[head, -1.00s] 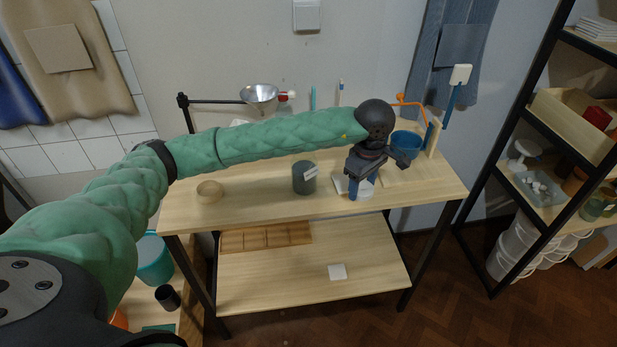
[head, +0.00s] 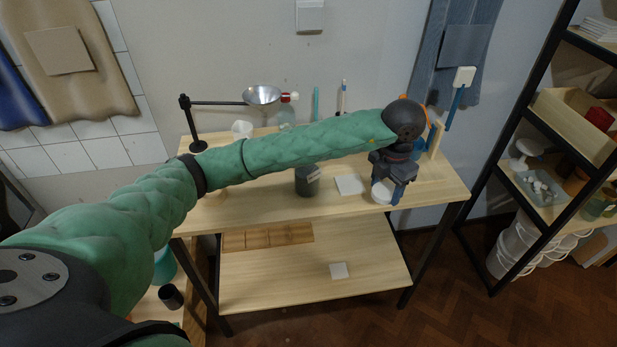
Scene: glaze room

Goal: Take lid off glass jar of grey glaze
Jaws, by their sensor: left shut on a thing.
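The glass jar of grey glaze (head: 306,186) stands upright on the wooden table, with a pale label on its side. My left forearm passes over it and hides its top. My left gripper (head: 391,194) is to the right of the jar, near the table's front right part. It is shut on a white round thing (head: 381,192), which looks like a lid and is partly hidden by the fingers. I cannot tell whether this touches the table. My right gripper is not in view.
A white square tile (head: 349,185) lies between jar and gripper. A blue container (head: 418,150) is behind my gripper. A shelf rack (head: 487,190) stands at the right.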

